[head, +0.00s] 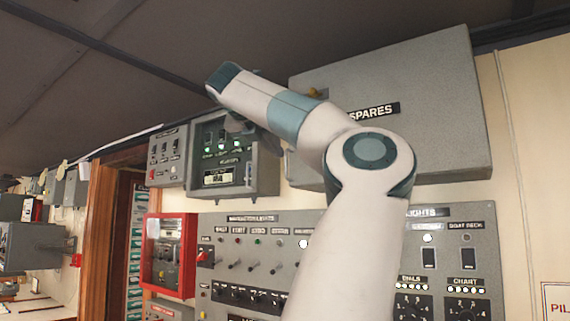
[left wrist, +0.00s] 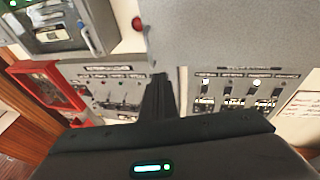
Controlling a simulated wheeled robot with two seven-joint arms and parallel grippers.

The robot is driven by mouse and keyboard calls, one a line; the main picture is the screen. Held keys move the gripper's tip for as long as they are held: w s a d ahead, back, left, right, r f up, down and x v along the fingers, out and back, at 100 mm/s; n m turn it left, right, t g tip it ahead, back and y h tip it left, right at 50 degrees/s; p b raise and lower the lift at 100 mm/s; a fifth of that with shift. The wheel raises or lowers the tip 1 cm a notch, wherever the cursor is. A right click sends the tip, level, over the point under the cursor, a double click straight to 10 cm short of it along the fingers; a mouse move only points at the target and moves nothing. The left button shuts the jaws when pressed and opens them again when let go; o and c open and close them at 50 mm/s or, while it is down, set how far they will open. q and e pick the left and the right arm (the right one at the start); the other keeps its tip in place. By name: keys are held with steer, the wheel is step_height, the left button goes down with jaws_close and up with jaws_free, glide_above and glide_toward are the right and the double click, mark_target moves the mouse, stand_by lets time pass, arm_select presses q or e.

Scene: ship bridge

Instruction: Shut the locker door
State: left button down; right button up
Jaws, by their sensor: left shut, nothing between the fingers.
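The grey locker (head: 420,90) labelled SPARES is on the wall at the upper right of the head view. My left arm crosses its left part and hides some of it. I cannot tell how far its door stands from the frame. In the left wrist view a large plain grey face of the locker (left wrist: 235,30) fills the upper right. My left gripper (head: 264,138) is by the locker's lower left side, partly hidden by my arm. In the left wrist view its fingers (left wrist: 160,88) are shut and empty, close to the locker's lower left corner; contact is unclear. My right gripper is not in view.
A grey box with green lights (head: 220,150) is left of the locker. A red box (head: 170,255) hangs below it, beside a wide switch panel (head: 255,222) under the locker. A wood-framed doorway (head: 103,225) is at the left.

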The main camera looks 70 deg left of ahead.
arm_select(q)
steer(key=shift+s+d+r, duration=0.25)
steer(key=shift+s+d, duration=0.2)
steer(key=shift+s, duration=0.05)
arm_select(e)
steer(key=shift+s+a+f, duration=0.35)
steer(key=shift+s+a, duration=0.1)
arm_select(q)
steer(key=shift+s, duration=0.1)
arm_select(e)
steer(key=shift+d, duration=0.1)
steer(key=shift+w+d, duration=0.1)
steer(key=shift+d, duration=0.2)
